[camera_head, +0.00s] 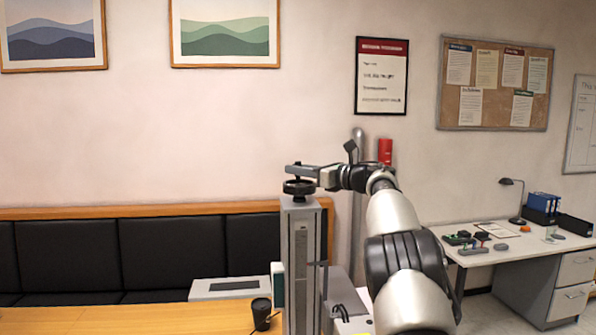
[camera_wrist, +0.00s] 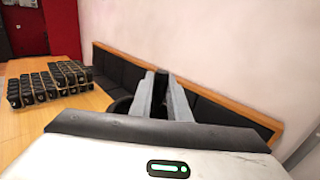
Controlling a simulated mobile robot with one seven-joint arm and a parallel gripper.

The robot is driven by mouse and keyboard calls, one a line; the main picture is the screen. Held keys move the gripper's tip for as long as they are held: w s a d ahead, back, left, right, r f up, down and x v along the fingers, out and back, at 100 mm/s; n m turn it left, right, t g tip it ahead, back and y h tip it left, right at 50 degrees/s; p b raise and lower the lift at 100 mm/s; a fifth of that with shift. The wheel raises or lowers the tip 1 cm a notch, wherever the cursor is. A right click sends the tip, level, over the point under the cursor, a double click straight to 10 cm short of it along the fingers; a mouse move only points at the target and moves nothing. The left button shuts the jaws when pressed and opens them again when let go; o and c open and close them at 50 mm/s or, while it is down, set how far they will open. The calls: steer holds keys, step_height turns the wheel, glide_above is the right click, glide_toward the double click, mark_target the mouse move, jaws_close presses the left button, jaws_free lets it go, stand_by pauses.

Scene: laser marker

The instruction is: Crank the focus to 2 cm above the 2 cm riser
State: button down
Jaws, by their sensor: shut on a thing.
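A tall grey column (camera_head: 290,262) stands at the table with a dark scale strip on its front. A black handwheel (camera_head: 299,187) sits on its top, and part of it shows dark behind the fingers in the wrist view (camera_wrist: 122,105). My gripper (camera_head: 298,171) reaches in from the right at the wheel's top. In the wrist view its two grey fingers (camera_wrist: 161,92) are shut on a dark upright crank handle (camera_wrist: 161,78). A small pointer (camera_head: 318,263) sticks out beside the scale; its reading is too small to tell. I cannot make out the 2 cm riser.
A black cup (camera_head: 261,308) and a pale box (camera_head: 230,288) are on the wooden table left of the column. Several dark cylinders (camera_wrist: 45,86) stand in rows on the table in the wrist view. A black bench (camera_head: 160,254) lines the wall. A desk (camera_head: 520,245) stands right.

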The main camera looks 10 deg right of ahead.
steer(key=shift+f, duration=0.1)
steer(key=b, duration=0.2)
steer(key=m+t+h+b, duration=0.1)
steer(key=b, duration=0.1)
steer(key=shift+s+d+f+b, duration=0.1)
steer(key=shift+f+b, duration=0.2)
steer(key=shift+b, duration=0.05)
steer(key=m+t+h+b, duration=0.1)
steer(key=h+b, duration=0.1)
steer(key=b, duration=0.1)
steer(key=shift+d+m+t, duration=0.1)
steer(key=shift+m+t, duration=0.2)
steer(key=shift+m, duration=0.1)
steer(key=h+b, duration=0.1)
steer(key=m+t+h+b, duration=0.1)
steer(key=shift+s+d+r+m+h, duration=0.1)
steer(key=shift+d+r+m+h, duration=0.1)
steer(key=shift+m+h, duration=0.15)
steer(key=m+h, duration=0.1)
steer(key=h, duration=0.2)
steer(key=m+t+h+b, duration=0.1)
steer(key=shift+s+d+r+m, duration=0.15)
steer(key=shift+d+r+m, duration=0.1)
steer(key=shift+m, duration=0.1)
steer(key=shift+s+d+m+h+p, duration=0.1)
steer(key=shift+d+m+h+p, duration=0.15)
steer(key=shift+m+h, duration=0.6)
steer(key=shift+s+d+m+h+p, duration=0.1)
steer(key=shift+d+m+h+p, duration=0.2)
steer(key=shift+h, duration=1)
